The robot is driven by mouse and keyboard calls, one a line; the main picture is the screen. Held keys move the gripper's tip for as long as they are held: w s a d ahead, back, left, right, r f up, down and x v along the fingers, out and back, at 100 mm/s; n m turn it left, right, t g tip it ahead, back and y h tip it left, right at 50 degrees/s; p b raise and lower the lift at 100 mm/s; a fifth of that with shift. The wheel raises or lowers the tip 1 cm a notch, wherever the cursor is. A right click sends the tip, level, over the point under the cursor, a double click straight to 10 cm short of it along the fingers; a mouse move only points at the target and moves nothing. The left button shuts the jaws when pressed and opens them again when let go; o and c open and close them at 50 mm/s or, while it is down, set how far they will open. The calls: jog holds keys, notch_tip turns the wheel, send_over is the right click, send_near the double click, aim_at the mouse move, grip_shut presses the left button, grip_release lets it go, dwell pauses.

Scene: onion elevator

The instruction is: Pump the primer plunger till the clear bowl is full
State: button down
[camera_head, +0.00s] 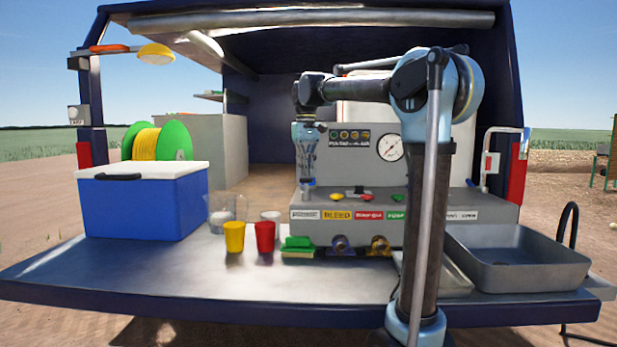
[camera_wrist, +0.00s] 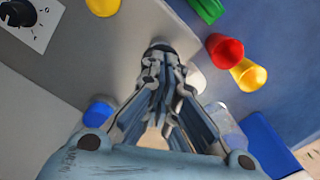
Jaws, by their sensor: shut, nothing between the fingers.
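My gripper (camera_head: 308,178) points down over the left end of the grey console, its fingers close together with nothing between them. In the wrist view my gripper (camera_wrist: 164,70) has its fingertips at a dark round-topped knob (camera_wrist: 158,47), which looks like the primer plunger. I cannot tell whether they touch it. In the head view the short grey plunger (camera_head: 308,194) stands below the fingertips, above a white label too small to read. I cannot single out the clear bowl for certain; my gripper covers part of the panel there.
Yellow, red and green knobs sit along the console (camera_head: 455,200), with a gauge (camera_head: 390,147) behind. On the tailgate are a yellow cup (camera_head: 234,238), a red cup (camera_head: 265,236), a clear jug (camera_head: 217,214), a green sponge (camera_head: 297,246), a blue cooler (camera_head: 140,205) and a grey basin (camera_head: 515,270).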

aim_at(306, 178)
jog(key=shift+f, duration=1.75)
jog(key=shift+r, duration=2.25)
jog(key=shift+f, duration=0.15)
jog(key=shift+f, duration=2.05)
jog(key=shift+r, duration=2.2)
jog(key=shift+f, duration=0.2)
